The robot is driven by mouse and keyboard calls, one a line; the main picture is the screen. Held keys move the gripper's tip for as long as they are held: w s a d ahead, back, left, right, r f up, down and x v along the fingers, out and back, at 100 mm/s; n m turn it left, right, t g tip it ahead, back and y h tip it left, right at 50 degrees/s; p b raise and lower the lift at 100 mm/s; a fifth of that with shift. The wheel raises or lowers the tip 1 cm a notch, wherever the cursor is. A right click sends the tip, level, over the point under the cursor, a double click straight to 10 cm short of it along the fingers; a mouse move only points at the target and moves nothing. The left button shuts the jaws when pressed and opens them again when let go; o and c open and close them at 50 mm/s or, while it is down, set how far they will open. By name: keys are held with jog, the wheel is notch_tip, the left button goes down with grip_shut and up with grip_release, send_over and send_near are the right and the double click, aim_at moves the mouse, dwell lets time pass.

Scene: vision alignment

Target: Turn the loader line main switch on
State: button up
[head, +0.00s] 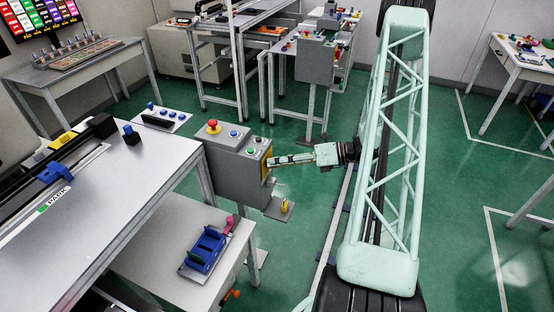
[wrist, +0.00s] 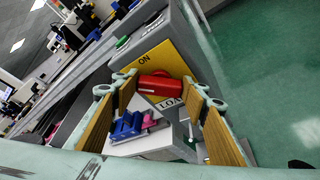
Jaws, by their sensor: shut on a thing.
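The loader line main switch has a red handle (wrist: 160,86) on a yellow plate (wrist: 166,60) marked "ON". A label starting "LOA" (wrist: 171,103) is partly hidden below the handle. The plate is on the side of a grey control box (head: 232,163) and shows as a thin yellow strip in the head view (head: 267,160). My gripper (wrist: 164,84) is shut on the red handle, with one finger on each side of it. In the head view my gripper (head: 272,163) reaches the box from the right. I cannot tell whether the handle points at the ON mark.
The box top carries a red emergency button (head: 213,125) and other buttons. A grey table (head: 120,190) stands left, above a lower shelf with a blue fixture (head: 205,250). A small yellow part (head: 285,206) sits low beside the box. Green floor (head: 290,245) is free nearby.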

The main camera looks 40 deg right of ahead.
jog(key=shift+d+f+m+t+y+p, duration=0.15)
jog(key=shift+m+y+p, duration=0.35)
jog(key=shift+m, duration=0.75)
jog(key=shift+f+m+t+y+p, duration=0.1)
jog(key=shift+f+m+y+p, duration=0.1)
jog(key=shift+m+y, duration=0.8)
jog(key=shift+d+f+m+t+y+p, duration=0.15)
jog(key=shift+m+y+p, duration=0.2)
jog(key=shift+m, duration=1.2)
jog(key=shift+w+a, duration=0.1)
jog(key=o, duration=0.9)
jog(key=shift+v, duration=6)
jog(key=shift+r, duration=0.1)
